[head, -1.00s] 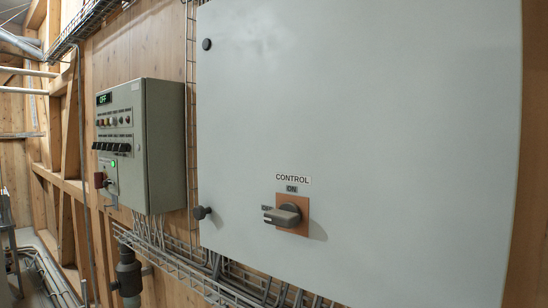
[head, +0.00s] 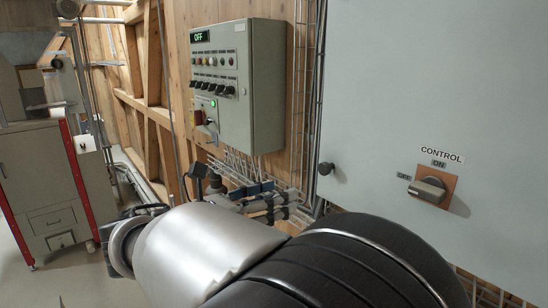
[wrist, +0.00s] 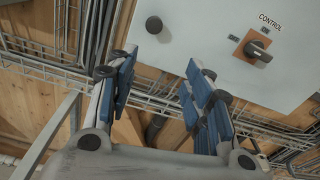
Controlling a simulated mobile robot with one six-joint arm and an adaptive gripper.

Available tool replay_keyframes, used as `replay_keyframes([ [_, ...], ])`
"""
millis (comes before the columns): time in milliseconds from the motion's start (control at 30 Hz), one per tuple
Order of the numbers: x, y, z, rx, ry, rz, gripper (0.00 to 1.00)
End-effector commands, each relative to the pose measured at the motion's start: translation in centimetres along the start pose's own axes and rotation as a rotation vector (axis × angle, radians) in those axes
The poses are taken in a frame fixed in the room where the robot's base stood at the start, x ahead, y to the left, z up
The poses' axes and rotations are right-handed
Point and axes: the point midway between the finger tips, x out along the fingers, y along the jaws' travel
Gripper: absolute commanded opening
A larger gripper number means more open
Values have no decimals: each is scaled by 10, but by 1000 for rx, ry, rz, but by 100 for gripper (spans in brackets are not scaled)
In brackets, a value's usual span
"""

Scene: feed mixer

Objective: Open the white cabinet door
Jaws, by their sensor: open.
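The white cabinet door (head: 390,90) fills the right of the head view and appears closed. A black round knob (head: 326,168) sits near its lower left edge. A grey rotary switch (head: 428,190) on an orange plate, labelled CONTROL and ON, is to the right of the knob. My gripper (head: 285,203) is left of and below the knob in the head view. In the wrist view my gripper (wrist: 162,66) is open and empty, with two blue-padded fingers apart. The knob (wrist: 153,25) shows beyond the gap between the fingertips, not touched; the switch (wrist: 257,44) is to the right.
A grey control box (head: 240,90) with buttons and an OFF display hangs left of the cabinet. Wire cable trays (wrist: 150,82) run below the cabinet. A grey cabinet with red edges (head: 50,190) stands at the far left.

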Motion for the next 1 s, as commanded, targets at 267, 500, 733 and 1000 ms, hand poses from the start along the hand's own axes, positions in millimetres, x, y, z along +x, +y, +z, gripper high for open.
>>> replay_keyframes([
  [267,0,16,12,-54,-72,17,46],
  [500,49,15,15,-52,-68,13,46],
  [733,100,16,18,-50,-68,14,46],
  [1000,145,18,21,-51,-68,16,46],
])
